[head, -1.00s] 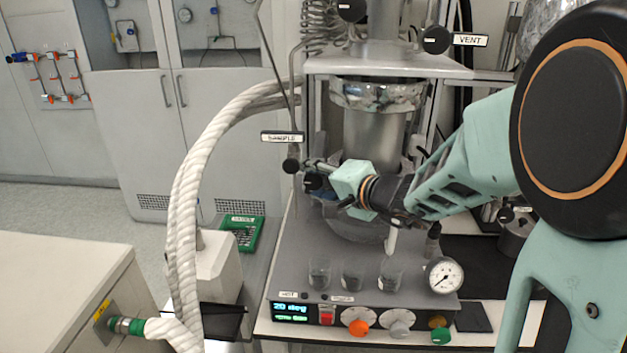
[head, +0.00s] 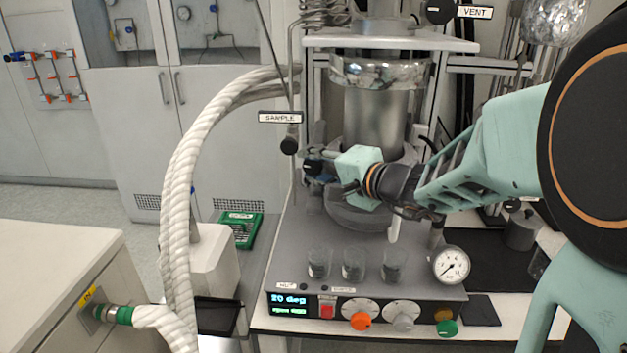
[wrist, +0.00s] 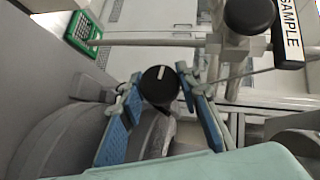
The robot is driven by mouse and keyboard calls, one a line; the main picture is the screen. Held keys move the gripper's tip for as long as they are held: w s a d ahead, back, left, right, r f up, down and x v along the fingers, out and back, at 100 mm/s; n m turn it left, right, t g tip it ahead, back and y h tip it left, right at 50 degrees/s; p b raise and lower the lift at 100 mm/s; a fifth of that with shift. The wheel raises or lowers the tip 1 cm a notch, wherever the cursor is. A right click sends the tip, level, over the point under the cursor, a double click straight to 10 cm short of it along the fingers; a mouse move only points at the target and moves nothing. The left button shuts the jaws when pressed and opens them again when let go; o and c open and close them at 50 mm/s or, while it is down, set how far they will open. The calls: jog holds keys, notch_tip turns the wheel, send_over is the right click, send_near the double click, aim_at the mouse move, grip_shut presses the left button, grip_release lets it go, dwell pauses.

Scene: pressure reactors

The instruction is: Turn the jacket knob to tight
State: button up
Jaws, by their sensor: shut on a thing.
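The jacket knob (wrist: 160,88) is a round black knob with a white line, in the middle of the wrist view. Its line points almost straight up there. My gripper (wrist: 158,84) has its two blue-padded fingers on either side of the knob, shut on it. In the head view my gripper (head: 318,167) is at the left side of the reactor's metal vessel (head: 375,120), below the SAMPLE label. The knob is hard to make out there among the fingers. No label for this knob is readable.
The black sample knob (head: 289,146) sits just above left of my gripper, under its SAMPLE label (head: 281,117); it shows in the wrist view too (wrist: 250,12). White hoses (head: 180,190) curve at left. Glass beakers (head: 353,264) and a gauge (head: 451,265) stand in front.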

jog(key=shift+f+m+t+y+b, duration=0.25)
jog(key=shift+m+t+y+b, duration=0.55)
jog(key=shift+b, duration=3.6)
jog(key=shift+f+m+t+y+b, duration=0.4)
jog(key=shift+m+b, duration=0.7)
jog(key=shift+b, duration=3.25)
jog(key=m+t+b, duration=0.1)
jog(key=b, duration=0.3)
jog(key=m+t+y+b, duration=0.1)
jog(key=m+b, duration=0.1)
jog(key=b, duration=0.3)
jog(key=shift+r+t, duration=0.3)
jog(key=shift+r+m+t+b, duration=0.1)
jog(key=shift+m+t+b, duration=0.8)
jog(key=shift+m+b, duration=0.25)
jog(key=shift+r+m+t+h+b, duration=0.2)
jog(key=shift+m+t+h+b, duration=0.15)
jog(key=shift+m+t, duration=0.95)
jog(key=shift+m, duration=0.35)
jog(key=o, duration=1.2)
